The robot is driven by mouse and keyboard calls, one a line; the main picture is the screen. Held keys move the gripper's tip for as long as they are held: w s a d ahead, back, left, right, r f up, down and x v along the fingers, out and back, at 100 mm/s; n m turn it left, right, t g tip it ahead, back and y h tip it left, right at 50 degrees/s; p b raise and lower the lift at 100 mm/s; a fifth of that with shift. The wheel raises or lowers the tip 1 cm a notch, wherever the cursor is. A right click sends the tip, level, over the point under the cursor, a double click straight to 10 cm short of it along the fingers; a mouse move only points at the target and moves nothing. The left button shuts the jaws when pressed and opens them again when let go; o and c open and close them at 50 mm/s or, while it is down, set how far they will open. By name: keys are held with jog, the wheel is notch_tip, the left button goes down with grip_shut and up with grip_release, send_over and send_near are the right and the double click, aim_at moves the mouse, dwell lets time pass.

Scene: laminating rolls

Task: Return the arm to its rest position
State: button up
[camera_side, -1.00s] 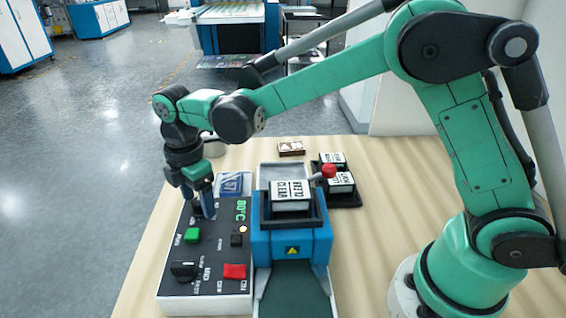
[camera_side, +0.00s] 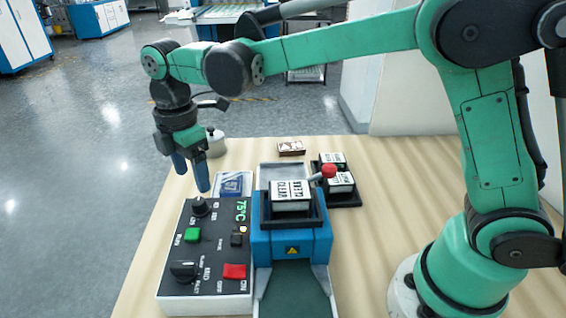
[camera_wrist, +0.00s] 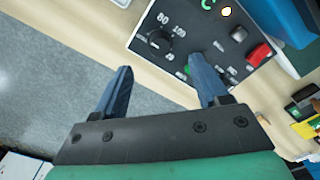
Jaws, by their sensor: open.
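My gripper (camera_side: 191,174) is open and empty. In the side view it hangs above the far left corner of the control panel (camera_side: 183,218), pointing down, clear of the upper black knob (camera_side: 200,206). In the wrist view its two blue fingers (camera_wrist: 163,90) are spread apart. The panel's knob with 80 and 100 marks (camera_wrist: 159,38) shows beyond and between them. The panel's green display reads 75°C (camera_side: 241,210) in the side view.
The blue laminator (camera_side: 290,243) with a roll labelled CLEAR (camera_side: 291,193) and a red-knobbed lever (camera_side: 328,171) stands right of the panel. A black tray (camera_side: 349,199) holds more rolls. A blue box (camera_side: 234,184) and a whitish round pot (camera_side: 215,146) lie behind the panel.

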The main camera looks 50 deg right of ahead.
jog(key=s+d+r+m+t, duration=0.1)
jog(key=s+d+m+t, duration=0.6)
jog(key=m, duration=1.1)
jog(key=s+d, duration=0.4)
jog(key=d, duration=0.2)
jog(key=shift+s+r, duration=0.2)
jog(key=shift+s, duration=0.1)
